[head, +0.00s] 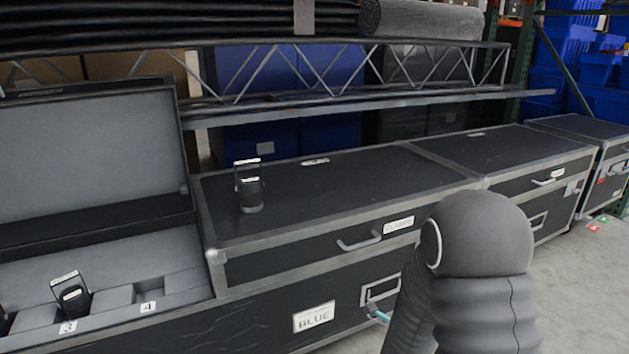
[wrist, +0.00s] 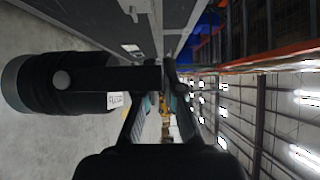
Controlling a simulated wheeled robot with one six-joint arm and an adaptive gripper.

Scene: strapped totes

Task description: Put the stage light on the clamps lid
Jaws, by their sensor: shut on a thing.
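The stage light (wrist: 75,84) is a black cylinder with a pale teal rim and a yoke bar, lying sideways in the wrist view. My gripper (wrist: 153,90) is shut on the bar of its yoke and holds it in the air, with grey floor behind. In the head view a teal bit of my gripper (head: 378,315) shows low in front of the middle case; my arm hides the rest, and the held light is not visible there.
A small black device (head: 249,190) stands on the left of the middle lid; the rest of that lid is clear. An open case (head: 95,130) with foam slots holds another device (head: 70,293). More closed cases (head: 510,155) stand right. A truss (head: 350,75) runs behind.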

